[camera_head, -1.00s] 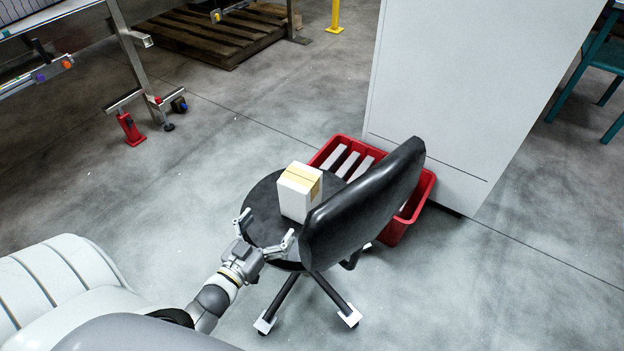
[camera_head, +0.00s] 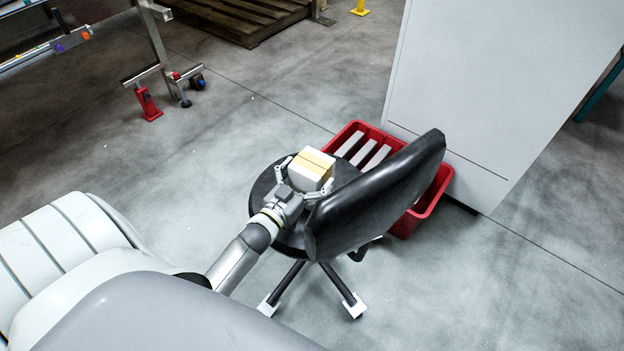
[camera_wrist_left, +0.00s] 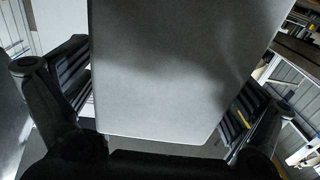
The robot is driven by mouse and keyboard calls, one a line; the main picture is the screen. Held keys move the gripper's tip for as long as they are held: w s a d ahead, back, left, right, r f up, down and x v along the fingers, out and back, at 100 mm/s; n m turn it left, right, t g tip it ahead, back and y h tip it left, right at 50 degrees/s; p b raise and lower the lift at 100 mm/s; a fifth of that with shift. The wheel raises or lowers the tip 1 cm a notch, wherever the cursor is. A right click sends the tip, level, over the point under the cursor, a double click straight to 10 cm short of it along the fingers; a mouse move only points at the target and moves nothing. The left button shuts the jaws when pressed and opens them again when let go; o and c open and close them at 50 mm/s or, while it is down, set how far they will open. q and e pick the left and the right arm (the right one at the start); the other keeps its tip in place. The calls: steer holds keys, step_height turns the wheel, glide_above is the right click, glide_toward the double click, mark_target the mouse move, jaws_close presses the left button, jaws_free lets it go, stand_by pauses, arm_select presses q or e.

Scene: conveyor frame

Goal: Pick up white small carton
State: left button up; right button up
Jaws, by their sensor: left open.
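The white small carton (camera_head: 311,168), with a tan tape strip on top, stands on the black seat of the office chair (camera_head: 262,196). My left gripper (camera_head: 304,181) is open, with one finger on each side of the carton. In the left wrist view the carton (camera_wrist_left: 185,70) fills the middle between the two open fingers, and gaps show beside both of them. The carton's lower part is hidden by the gripper in the head view. My right gripper is not in view.
The chair's backrest (camera_head: 378,194) rises close to the right of the carton. A red crate (camera_head: 431,199) with white items stands behind the chair, beside a large grey cabinet (camera_head: 490,90). A conveyor frame (camera_head: 158,45) is at upper left.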

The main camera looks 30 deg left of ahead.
arm_select(q)
steer(key=shift+w, duration=0.75)
steer(key=shift+c, duration=0.4)
steer(key=c, duration=1)
steer(key=shift+r, duration=0.1)
